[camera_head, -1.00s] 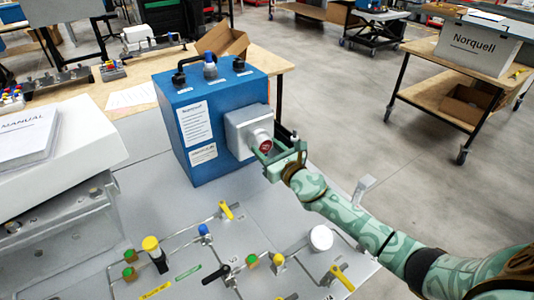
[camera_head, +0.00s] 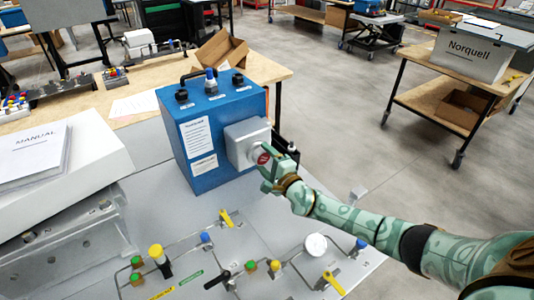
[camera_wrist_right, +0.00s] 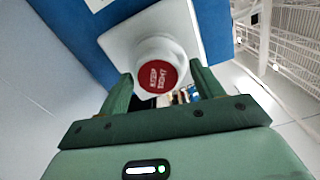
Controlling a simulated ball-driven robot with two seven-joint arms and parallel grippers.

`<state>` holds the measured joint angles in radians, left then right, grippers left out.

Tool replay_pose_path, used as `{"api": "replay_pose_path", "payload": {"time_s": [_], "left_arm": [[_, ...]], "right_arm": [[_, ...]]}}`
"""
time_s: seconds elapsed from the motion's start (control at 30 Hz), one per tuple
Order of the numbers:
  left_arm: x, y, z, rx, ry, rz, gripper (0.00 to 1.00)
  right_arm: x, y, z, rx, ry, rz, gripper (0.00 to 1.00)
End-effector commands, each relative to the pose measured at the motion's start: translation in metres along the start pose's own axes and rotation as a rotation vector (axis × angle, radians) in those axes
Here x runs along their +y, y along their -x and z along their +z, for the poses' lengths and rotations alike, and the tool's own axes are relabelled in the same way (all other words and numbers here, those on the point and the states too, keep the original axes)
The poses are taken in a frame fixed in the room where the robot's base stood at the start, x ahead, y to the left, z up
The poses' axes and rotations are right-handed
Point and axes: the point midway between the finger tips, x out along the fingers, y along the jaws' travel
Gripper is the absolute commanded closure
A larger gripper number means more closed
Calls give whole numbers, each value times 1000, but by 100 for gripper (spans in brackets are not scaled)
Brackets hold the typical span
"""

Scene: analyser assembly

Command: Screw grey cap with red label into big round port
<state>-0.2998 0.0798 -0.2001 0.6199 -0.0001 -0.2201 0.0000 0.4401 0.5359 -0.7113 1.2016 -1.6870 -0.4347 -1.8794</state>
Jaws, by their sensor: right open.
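The grey cap with a round red label (camera_head: 264,158) sits at the front of the light grey square housing (camera_head: 240,136) on the blue box. It also shows in the right wrist view (camera_wrist_right: 158,75), its label facing the camera. The big round port is hidden behind the cap, and I cannot tell how deep the cap sits. My right gripper (camera_head: 272,169) is in front of the cap. In the right wrist view the gripper (camera_wrist_right: 161,84) is open, with one green finger on each side of the cap and a gap beside it. My left gripper is not in view.
The blue box (camera_head: 195,115) has a black handle and knobs on top. Pipes with coloured valves and a white round cap (camera_head: 315,244) cover the grey panel in front. A white slanted casing with a manual (camera_head: 35,153) stands at left.

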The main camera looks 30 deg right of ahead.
Motion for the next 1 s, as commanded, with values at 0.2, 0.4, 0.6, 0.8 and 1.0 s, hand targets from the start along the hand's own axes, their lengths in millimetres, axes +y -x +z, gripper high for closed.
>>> {"api": "replay_pose_path", "payload": {"time_s": [0.2,0.4,0.6,0.8,1.0], "left_arm": [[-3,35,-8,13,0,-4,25],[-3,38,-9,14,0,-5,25],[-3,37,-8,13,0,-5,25],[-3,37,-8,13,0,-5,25],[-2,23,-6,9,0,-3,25]], "right_arm": [[-7,-1,2,1,536,-1,34],[-1,0,0,0,720,-1,34],[0,0,0,0,716,0,42],[0,0,1,0,713,-1,89],[4,0,0,-1,521,-3,89]]}}
